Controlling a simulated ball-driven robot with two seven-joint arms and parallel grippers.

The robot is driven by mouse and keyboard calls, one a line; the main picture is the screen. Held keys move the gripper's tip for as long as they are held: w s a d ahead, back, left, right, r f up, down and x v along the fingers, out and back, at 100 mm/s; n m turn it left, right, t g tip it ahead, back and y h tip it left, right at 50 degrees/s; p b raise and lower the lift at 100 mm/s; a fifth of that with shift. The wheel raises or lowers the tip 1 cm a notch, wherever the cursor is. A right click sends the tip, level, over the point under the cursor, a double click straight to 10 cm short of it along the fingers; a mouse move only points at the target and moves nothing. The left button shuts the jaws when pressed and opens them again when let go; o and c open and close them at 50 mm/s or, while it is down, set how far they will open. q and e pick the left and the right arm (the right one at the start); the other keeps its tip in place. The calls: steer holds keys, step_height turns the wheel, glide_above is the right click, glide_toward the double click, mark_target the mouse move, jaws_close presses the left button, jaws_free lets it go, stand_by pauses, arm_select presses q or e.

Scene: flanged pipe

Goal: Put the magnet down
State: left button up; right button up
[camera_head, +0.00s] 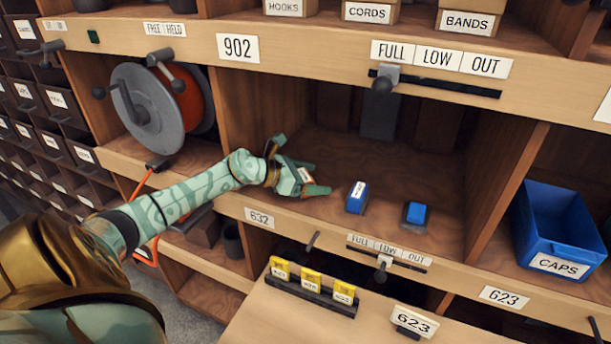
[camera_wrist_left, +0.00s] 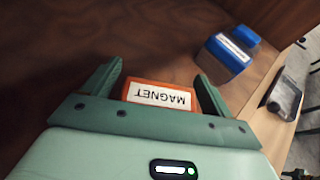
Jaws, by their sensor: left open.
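The magnet is a small orange block with a white label reading MAGNET (camera_wrist_left: 160,96). In the left wrist view it sits between the two fingers of my left gripper (camera_wrist_left: 157,72), with a gap on its right side; I cannot tell whether its left side touches the finger. In the head view only a bit of the magnet (camera_head: 305,175) shows between the fingers. My left gripper (camera_head: 301,166) is open, low over the left part of the wooden cubby floor (camera_head: 335,160). The magnet seems to rest on that floor, but its underside is hidden. My right gripper is not in view.
A blue labelled box (camera_head: 357,197) and a smaller blue block (camera_head: 415,214) stand to the right on the same shelf. A blue CAPS bin (camera_head: 560,230) is farther right. A cable reel (camera_head: 147,108) is at left. The cubby's back floor is clear.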

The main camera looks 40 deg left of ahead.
arm_select(q)
steer(key=v, duration=0.6)
steer(key=shift+s+a, duration=0.1)
steer(key=shift+s, duration=0.15)
steer(key=shift+s+a+r, duration=0.15)
steer(key=shift+s+r, duration=0.05)
steer(key=shift+s, duration=0.1)
